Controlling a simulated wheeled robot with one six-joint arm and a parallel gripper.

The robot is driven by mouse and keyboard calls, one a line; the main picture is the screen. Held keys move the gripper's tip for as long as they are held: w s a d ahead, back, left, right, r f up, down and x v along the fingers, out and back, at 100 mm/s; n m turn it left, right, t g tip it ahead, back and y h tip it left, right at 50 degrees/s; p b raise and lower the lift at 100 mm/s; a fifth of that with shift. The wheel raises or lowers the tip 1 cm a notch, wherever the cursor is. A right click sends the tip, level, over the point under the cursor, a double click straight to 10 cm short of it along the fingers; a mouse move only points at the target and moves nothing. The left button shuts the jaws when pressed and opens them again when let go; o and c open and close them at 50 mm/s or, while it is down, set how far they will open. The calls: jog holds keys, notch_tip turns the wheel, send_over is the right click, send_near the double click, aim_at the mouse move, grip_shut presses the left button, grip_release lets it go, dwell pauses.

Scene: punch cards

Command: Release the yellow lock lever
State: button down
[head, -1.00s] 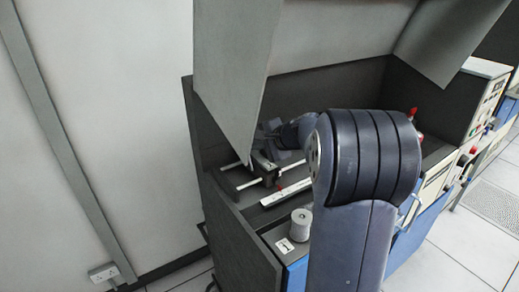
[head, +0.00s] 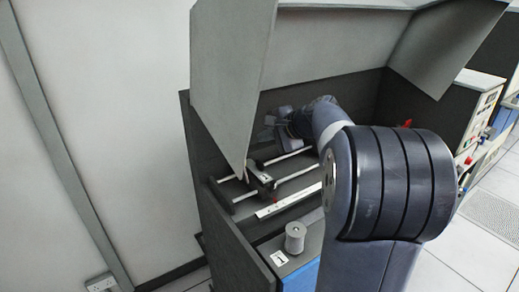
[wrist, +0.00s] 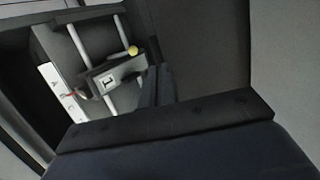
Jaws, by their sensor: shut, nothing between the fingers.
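The yellow lock lever shows as a small round yellow knob (wrist: 133,50) in the wrist view. It sits at the end of a dark carriage block (wrist: 112,76) with a white marked label, which rides on two pale rails. The carriage also shows in the head view (head: 259,178), where I cannot make out the yellow knob. My gripper (wrist: 160,70) is shut and empty, just right of the knob and apart from it in the picture; the depth gap is unclear. In the head view my gripper (head: 280,128) is behind the carriage, partly hidden by my arm.
A white ruler-like strip (head: 288,201) with a red mark lies in front of the rails. A grey cylinder (head: 295,237) stands near the machine's front beside a small label. Raised grey cover panels (head: 232,75) hang close on the left and above. A dark back wall bounds the machine bed.

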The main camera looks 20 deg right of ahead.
jog(key=shift+s+d+r, duration=0.25)
jog(key=shift+s+r, duration=0.05)
jog(key=shift+r, duration=0.35)
jog(key=shift+s+d+r, duration=0.2)
jog(key=shift+s+r, duration=0.1)
jog(key=shift+r, duration=0.3)
jog(key=shift+s+d+r, duration=0.25)
jog(key=shift+s+r, duration=0.05)
jog(key=shift+r, duration=0.35)
jog(key=w+a+f, duration=0.2)
jog(key=f, duration=0.4)
jog(key=w+a+f+b, duration=0.1)
jog(key=w+f, duration=0.2)
jog(key=f, duration=0.3)
jog(key=shift+w+a+f, duration=0.15)
jog(key=shift+w+a, duration=0.15)
jog(key=shift+a, duration=0.1)
